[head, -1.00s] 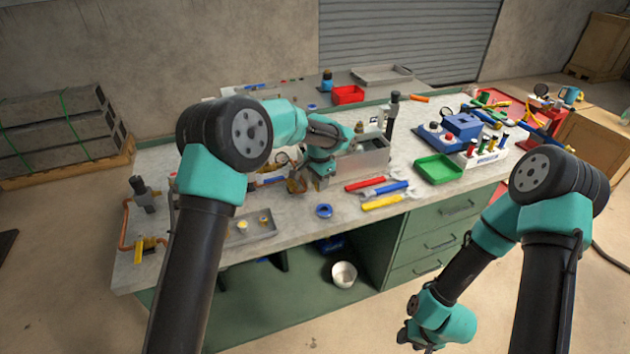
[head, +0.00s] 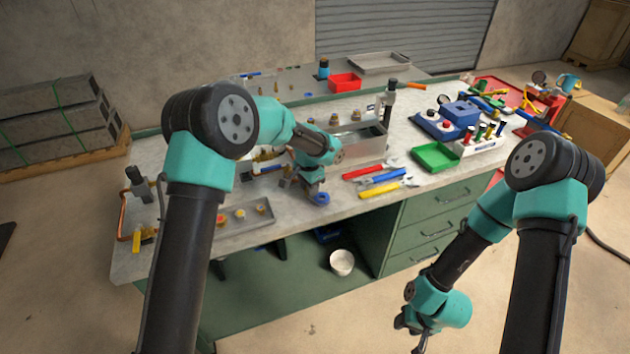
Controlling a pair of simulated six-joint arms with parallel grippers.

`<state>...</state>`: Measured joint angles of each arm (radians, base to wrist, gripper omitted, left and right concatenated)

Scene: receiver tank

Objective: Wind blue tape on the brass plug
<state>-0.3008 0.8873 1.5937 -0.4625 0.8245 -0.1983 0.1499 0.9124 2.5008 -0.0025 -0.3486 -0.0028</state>
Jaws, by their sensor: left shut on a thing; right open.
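The blue tape roll (head: 322,199) is at the bench's front edge, right of a small grey tray (head: 238,227). My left gripper (head: 314,187) points down and is shut on the roll. I cannot tell whether the roll still touches the bench. Small brass-coloured fittings (head: 240,213) sit in the tray; which of them, if any, is the brass plug is too small to tell. My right gripper (head: 420,344) is open, low in front of the bench, away from the objects.
A grey metal tank (head: 358,150) stands behind my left gripper. Red, blue and yellow-handled tools (head: 380,189) lie right of it. A green tray (head: 436,157) and a white rack (head: 484,150) are further right. A white bucket (head: 342,262) stands below the bench.

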